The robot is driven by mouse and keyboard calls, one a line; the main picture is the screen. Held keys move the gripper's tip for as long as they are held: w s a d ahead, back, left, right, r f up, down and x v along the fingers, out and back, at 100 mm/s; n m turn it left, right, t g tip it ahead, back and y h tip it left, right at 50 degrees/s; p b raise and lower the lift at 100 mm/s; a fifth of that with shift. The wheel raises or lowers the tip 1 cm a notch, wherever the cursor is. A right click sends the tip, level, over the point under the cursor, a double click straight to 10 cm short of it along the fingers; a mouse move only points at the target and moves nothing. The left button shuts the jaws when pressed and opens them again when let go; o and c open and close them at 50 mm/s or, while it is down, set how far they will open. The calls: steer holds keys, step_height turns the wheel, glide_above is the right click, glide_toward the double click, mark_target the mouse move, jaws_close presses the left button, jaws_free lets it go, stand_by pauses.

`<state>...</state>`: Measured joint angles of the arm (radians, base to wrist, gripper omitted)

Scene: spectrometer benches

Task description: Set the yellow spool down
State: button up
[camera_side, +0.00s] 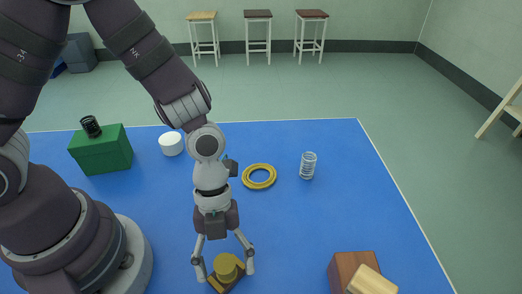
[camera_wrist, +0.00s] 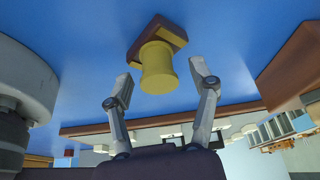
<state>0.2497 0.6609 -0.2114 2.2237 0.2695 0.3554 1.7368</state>
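The yellow spool (camera_side: 226,265) is at the near edge of the side view, between my fingertips. In the wrist view the yellow spool (camera_wrist: 157,70) stands against a brown and yellow block (camera_wrist: 158,36) and seems to rest on it. My gripper (camera_side: 223,270) points down over the blue table, one finger on each side of the spool. In the wrist view my gripper (camera_wrist: 160,80) is open, with visible gaps between both fingers and the spool. The spool's underside is hidden.
A brown block (camera_side: 345,270) with a cream cylinder (camera_side: 372,281) is at lower right. A yellow ring (camera_side: 259,176), a wire spring (camera_side: 308,166), a white cylinder (camera_side: 171,144) and a green box (camera_side: 101,151) with a black spring (camera_side: 90,126) are farther back. The table's right-middle is clear.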

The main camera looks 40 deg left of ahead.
steer(key=v, duration=1.2)
steer(key=a+r+n+t+y, duration=0.1)
steer(key=a+r+n+t, duration=0.2)
steer(key=n, duration=1)
steer(key=a+r+n+t+y, duration=0.2)
steer(key=a+r+n+t, duration=0.2)
steer(key=a+n, duration=0.4)
steer(key=n+t, duration=0.1)
steer(key=n, duration=0.3)
steer(key=shift+a+r+n+y, duration=0.25)
steer(key=shift+a+n+y, duration=0.05)
steer(key=shift+a+n, duration=0.1)
